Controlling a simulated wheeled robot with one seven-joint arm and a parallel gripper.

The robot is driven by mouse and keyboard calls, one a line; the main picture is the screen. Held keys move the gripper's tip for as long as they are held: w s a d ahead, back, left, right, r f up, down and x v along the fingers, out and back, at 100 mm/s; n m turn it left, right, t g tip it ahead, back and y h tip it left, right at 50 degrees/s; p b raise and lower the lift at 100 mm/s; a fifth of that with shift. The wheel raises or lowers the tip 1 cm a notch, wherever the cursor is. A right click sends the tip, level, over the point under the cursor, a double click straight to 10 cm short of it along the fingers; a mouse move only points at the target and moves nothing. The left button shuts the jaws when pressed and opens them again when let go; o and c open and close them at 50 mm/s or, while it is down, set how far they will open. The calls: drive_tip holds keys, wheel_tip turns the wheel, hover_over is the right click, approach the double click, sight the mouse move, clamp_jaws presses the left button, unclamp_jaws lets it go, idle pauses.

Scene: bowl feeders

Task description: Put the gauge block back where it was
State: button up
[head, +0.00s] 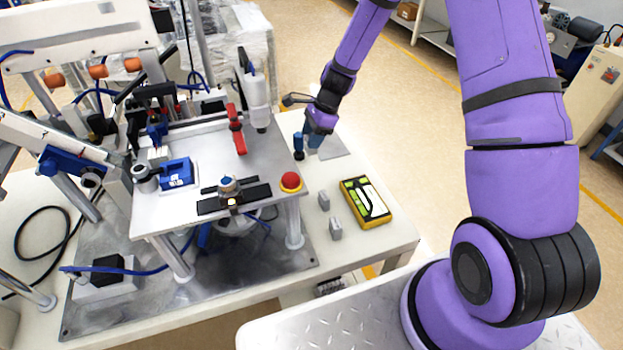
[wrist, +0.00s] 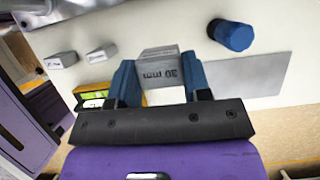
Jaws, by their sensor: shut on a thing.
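My gripper (wrist: 160,76) is shut on a grey gauge block marked "30 mm" (wrist: 158,70), held between its two blue fingers in the wrist view. In the head view my gripper (head: 315,138) is over the far right part of the table; the held block cannot be made out there. Whether the block touches the table is unclear. Two other grey blocks stand on the table, one farther (head: 323,201) and one nearer (head: 335,229). They also show at the left of the wrist view (wrist: 62,60) (wrist: 102,52).
A grey flat plate (head: 334,147) lies beside my gripper. A blue-topped dark cylinder (head: 298,147) stands close by, left of it. A yellow case (head: 366,202) lies nearer on the white table (head: 385,240). The raised fixture plate (head: 205,150) with a red button (head: 291,181) stands left.

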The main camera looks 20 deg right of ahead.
sight(313, 154)
drive_tip(key=f, duration=0.4)
drive_tip(key=s+f, duration=0.1)
drive_tip(key=shift+f, duration=2.85)
drive_tip(key=o, duration=1)
drive_tip(key=shift+f, duration=0.15)
